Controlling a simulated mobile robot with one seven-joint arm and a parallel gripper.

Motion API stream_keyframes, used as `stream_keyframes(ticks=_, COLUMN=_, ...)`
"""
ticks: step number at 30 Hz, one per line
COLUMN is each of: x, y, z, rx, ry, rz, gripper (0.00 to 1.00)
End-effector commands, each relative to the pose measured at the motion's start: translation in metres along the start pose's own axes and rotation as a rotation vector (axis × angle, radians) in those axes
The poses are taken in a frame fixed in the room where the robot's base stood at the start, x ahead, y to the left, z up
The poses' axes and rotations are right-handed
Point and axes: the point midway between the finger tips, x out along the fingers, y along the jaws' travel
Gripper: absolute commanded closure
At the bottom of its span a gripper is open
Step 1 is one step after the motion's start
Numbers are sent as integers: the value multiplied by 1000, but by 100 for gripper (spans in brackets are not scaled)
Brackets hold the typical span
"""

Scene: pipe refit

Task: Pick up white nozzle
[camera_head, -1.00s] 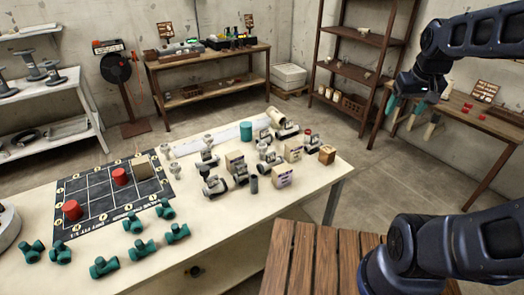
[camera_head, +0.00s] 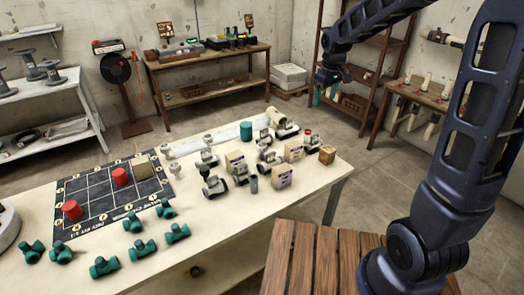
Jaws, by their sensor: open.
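Several small white fittings stand on the pale table (camera_head: 225,235). One white piece (camera_head: 175,169) stands by the dark grid mat's corner, and another (camera_head: 208,140) is farther back near a white strip. They are too small to tell which is the white nozzle. My gripper (camera_head: 325,97) is high in the air past the table's far right corner, in front of the dark shelf rack. Its teal fingertips point down, apart and empty. It is well away from the white fittings.
Grey valve fittings (camera_head: 213,185) and beige boxes (camera_head: 284,176) crowd the table's right half. Green tees (camera_head: 141,249) lie along the front. Red cylinders (camera_head: 120,177) stand on the grid mat (camera_head: 92,190). A slatted wooden surface (camera_head: 310,255) is at the lower right.

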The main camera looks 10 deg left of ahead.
Motion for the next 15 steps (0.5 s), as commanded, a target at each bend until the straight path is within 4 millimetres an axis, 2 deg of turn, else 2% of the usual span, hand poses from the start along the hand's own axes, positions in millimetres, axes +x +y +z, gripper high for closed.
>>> stream_keyframes(ticks=3, x=28, y=-14, z=-34, rx=-82, ry=-18, rz=-18, gripper=31)
stream_keyframes(ticks=8, x=65, y=-38, z=-73, rx=-192, ry=-40, rz=-41, gripper=31)
stream_keyframes(ticks=15, x=127, y=-82, z=-126, rx=-351, ry=-69, rz=-77, gripper=31)
